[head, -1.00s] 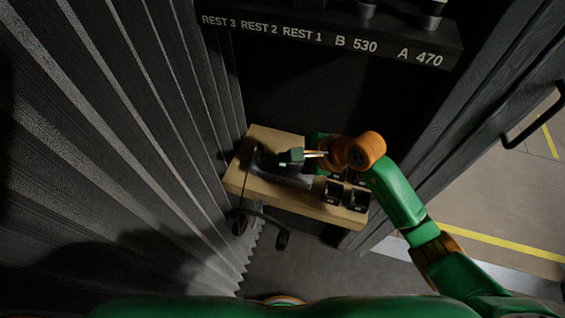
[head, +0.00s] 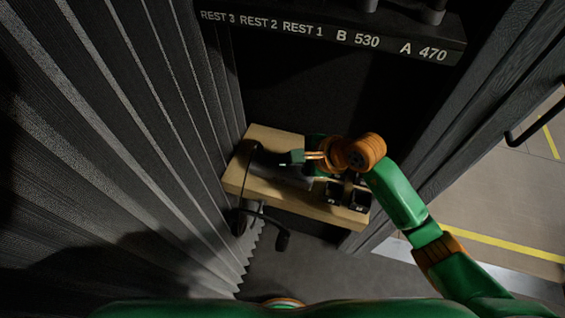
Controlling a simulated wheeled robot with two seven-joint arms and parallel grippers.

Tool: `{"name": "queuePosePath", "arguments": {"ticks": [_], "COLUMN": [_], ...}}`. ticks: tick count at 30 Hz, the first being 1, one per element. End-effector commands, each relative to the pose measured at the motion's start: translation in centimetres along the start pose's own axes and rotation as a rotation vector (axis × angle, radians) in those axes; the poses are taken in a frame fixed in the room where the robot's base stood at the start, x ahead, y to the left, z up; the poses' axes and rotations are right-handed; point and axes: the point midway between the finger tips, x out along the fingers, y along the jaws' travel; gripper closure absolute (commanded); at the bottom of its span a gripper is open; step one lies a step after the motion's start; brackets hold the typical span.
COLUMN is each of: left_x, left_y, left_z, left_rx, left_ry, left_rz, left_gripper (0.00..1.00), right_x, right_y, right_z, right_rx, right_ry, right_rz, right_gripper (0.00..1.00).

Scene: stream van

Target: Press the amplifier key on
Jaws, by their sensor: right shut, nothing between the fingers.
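A small wooden desk (head: 292,203) stands at the back of the booth. Small black key-like blocks (head: 357,200) sit near its right front edge, partly hidden by my right wrist. Their markings are too small to read, so I cannot tell which is the amplifier key. My right gripper (head: 297,156) is shut, pointing left over the middle of the desk, to the left of and farther back than the blocks. I cannot tell its exact height above the desk. My left gripper is not in view.
A dark device (head: 262,162) lies on the desk's left part, beneath my right gripper. A black bent arm or cable (head: 281,241) hangs off the front left. A labelled shelf (head: 330,36) is above. Ribbed dark walls (head: 140,150) close the left; a door handle (head: 537,115) is right.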

Motion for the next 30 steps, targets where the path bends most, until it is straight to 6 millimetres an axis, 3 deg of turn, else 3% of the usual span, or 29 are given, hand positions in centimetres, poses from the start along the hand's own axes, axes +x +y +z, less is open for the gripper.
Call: {"name": "queuePosePath", "arguments": {"ticks": [17, 30], "left_x": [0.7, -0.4], "left_y": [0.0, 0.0], "left_z": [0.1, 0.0], "left_rx": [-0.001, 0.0], "left_ry": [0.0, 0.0], "left_rz": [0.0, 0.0], "left_gripper": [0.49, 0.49], "right_x": [0.4, -0.7], "right_y": [0.3, -0.5], "right_z": [-0.3, 0.5], "right_rx": [0.0, 0.0], "right_ry": [0.0, 0.001], "right_rz": [-0.001, 0.001], "right_gripper": [1.0, 1.0]}}
